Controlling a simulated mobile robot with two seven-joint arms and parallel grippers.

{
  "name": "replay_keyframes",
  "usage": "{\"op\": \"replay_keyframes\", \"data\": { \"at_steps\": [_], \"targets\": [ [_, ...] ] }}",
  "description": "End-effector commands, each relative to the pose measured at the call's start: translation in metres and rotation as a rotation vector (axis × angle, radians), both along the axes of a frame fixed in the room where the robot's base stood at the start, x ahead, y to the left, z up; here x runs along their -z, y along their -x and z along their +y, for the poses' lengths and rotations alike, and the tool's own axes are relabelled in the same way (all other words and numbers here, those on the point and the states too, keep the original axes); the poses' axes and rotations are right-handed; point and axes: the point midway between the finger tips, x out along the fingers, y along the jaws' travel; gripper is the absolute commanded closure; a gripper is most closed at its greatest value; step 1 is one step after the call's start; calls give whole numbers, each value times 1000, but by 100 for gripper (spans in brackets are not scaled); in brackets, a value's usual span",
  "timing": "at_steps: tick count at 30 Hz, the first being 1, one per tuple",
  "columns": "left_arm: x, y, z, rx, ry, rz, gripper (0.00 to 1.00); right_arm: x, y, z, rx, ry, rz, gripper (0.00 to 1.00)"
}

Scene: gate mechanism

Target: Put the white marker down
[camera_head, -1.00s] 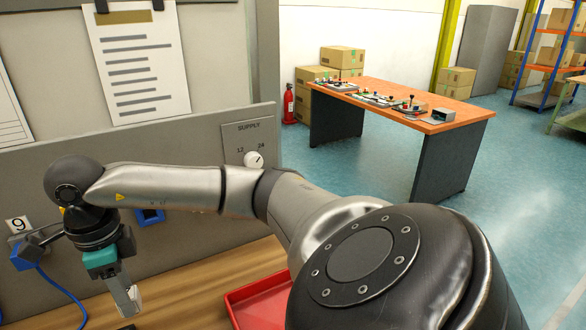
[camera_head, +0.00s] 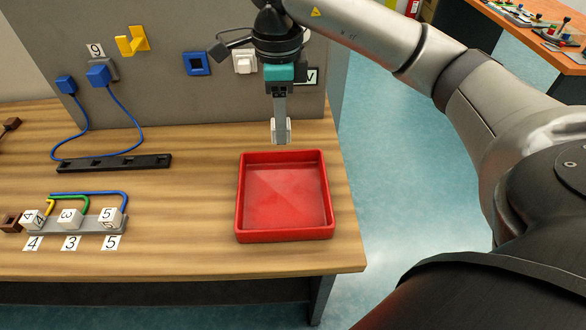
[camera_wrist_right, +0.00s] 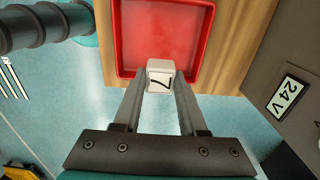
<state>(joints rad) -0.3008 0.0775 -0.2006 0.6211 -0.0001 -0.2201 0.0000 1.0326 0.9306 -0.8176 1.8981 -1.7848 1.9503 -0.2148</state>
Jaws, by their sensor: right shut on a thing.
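The white marker (camera_wrist_right: 160,78) is a small white block with a black figure that looks like a 7 on its face. My right gripper (camera_head: 281,122) is shut on it and points straight down. In the right wrist view the marker sits between the two fingertips, with the red tray (camera_wrist_right: 118,40) behind it. In the head view the held marker shows at the gripper's tip, near the far rim of the red tray (camera_head: 285,234); its height above the table is hard to tell. The tray is empty. My left gripper is not in view.
White numbered blocks (camera_head: 70,217) sit on a grey rail at the left, with labels in front. A grey panel (camera_head: 160,100) with a yellow switch (camera_head: 132,41) stands at the back. Table between rail and tray is clear.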

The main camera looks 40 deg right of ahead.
Motion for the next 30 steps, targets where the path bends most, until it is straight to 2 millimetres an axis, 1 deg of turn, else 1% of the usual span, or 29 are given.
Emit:
{"op": "replay_keyframes", "data": {
  "at_steps": [1, 3, 9, 12, 15, 20, 23, 27, 30],
  "targets": [
    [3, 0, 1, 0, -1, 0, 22, 18, 1, 0, 1, 1, 6, 100],
    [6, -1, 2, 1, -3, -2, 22, 37, 2, -1, 0, 2, 7, 100],
    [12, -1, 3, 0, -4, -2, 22, 90, 2, 0, 0, 1, 6, 100],
    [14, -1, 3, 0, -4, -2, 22, 110, 1, 0, 1, 0, 4, 100],
    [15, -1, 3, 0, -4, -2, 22, 121, 0, 0, 1, -1, 1, 100],
    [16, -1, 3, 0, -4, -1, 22, 130, 0, 0, 0, -1, 1, 100],
    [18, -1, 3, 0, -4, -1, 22, 143, 1, 0, 1, 2, 3, 100],
    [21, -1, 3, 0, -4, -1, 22, 165, 1, 0, 2, 0, 4, 100],
    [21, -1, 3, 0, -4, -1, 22, 169, 0, 0, 0, -1, -1, 100]
  ]
}}
